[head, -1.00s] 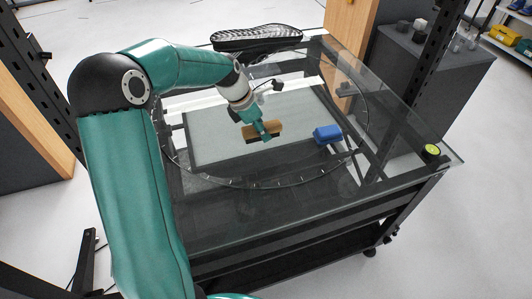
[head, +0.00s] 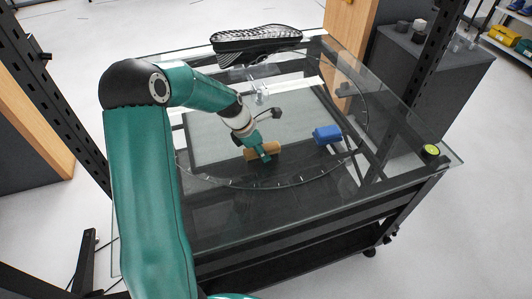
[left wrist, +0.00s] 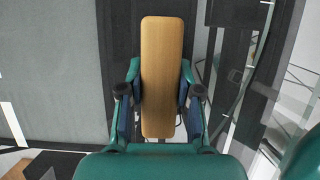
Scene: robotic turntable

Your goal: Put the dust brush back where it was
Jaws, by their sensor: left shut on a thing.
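The dust brush, with a tan wooden back (head: 274,147), is held by my left gripper (head: 262,153) over the near part of the round glass turntable (head: 230,186). In the left wrist view the brush (left wrist: 162,60) stands lengthwise between the two fingers of my left gripper (left wrist: 160,100), which are shut on its sides. Its bristles are hidden. I cannot tell whether the brush touches the glass. My right gripper is not in view.
A blue block (head: 327,135) lies on the glass to the right of the brush. A black mesh object (head: 256,38) is at the table's back edge. A small green-topped round item (head: 430,151) sits at the right corner. The front glass is clear.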

